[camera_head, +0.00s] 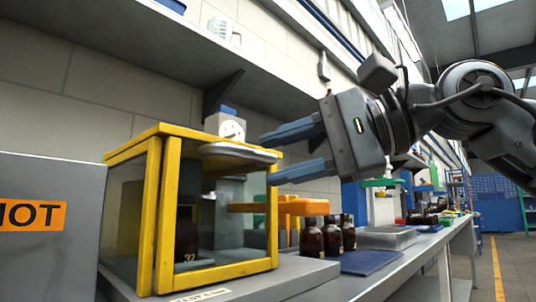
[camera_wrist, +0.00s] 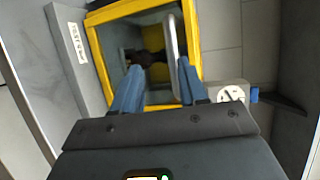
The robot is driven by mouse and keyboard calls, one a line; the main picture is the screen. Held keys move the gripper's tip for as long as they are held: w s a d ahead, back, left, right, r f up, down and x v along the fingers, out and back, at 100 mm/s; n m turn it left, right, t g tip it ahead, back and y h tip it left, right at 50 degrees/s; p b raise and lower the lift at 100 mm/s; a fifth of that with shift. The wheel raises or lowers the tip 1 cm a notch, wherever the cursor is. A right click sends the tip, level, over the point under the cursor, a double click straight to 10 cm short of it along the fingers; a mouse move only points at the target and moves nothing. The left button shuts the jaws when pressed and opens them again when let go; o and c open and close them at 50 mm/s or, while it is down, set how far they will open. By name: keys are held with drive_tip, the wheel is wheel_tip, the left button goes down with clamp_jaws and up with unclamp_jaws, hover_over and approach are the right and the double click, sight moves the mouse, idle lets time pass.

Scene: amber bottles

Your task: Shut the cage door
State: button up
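The cage (camera_head: 163,215) is a box with a yellow frame and clear panels, standing on a grey base. A rounded silver bar (camera_head: 238,153) sits near the top of its front; it also shows in the wrist view (camera_wrist: 171,45). The frames do not clearly show how the door is set. A dark bottle (camera_head: 187,235) stands inside. My gripper (camera_head: 267,160) is open at the right of the cage, its blue fingers apart. In the wrist view its fingers (camera_wrist: 160,78) lie either side of the bar, which looks nearer the right finger; contact cannot be told.
A grey box with an orange label (camera_head: 35,215) stands left of the cage. Several amber bottles (camera_head: 331,238), an orange rack (camera_head: 303,207) and a blue mat (camera_head: 368,262) are on the right. A white dial device (camera_head: 231,126) stands behind. A shelf (camera_head: 110,28) runs above.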

drive_tip(key=shift+p+v, duration=0.45)
drive_tip(key=shift+v, duration=2.15)
drive_tip(key=shift+r, duration=0.1)
